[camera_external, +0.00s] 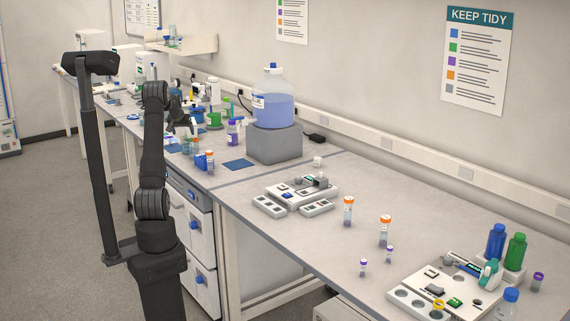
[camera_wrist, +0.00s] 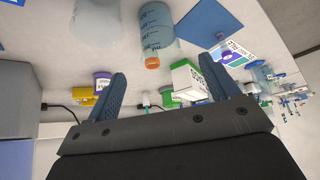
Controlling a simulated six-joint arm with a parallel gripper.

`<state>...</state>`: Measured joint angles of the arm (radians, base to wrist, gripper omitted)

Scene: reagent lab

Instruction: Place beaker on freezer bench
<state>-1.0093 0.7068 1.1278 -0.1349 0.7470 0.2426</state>
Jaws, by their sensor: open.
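My gripper (camera_wrist: 165,80) is open in the wrist view, its two blue fingers apart with nothing held between them. A clear cylinder with blue printed marks (camera_wrist: 157,22), which looks like the beaker, stands beyond the fingertips, apart from them. An orange cap (camera_wrist: 152,63) shows at its end. A second greyish clear vessel (camera_wrist: 96,24) is to its left; I cannot tell which is the beaker. In the external view my gripper is over the far part of the bench, partly hidden by my arm and small. I cannot tell which bench surface is the freezer bench.
A large blue-filled bottle (camera_external: 273,105) stands on a grey block (camera_external: 275,143). Blue mats (camera_external: 239,164) lie nearby. The near bench (camera_external: 300,240) has clear room around its trays and vials.

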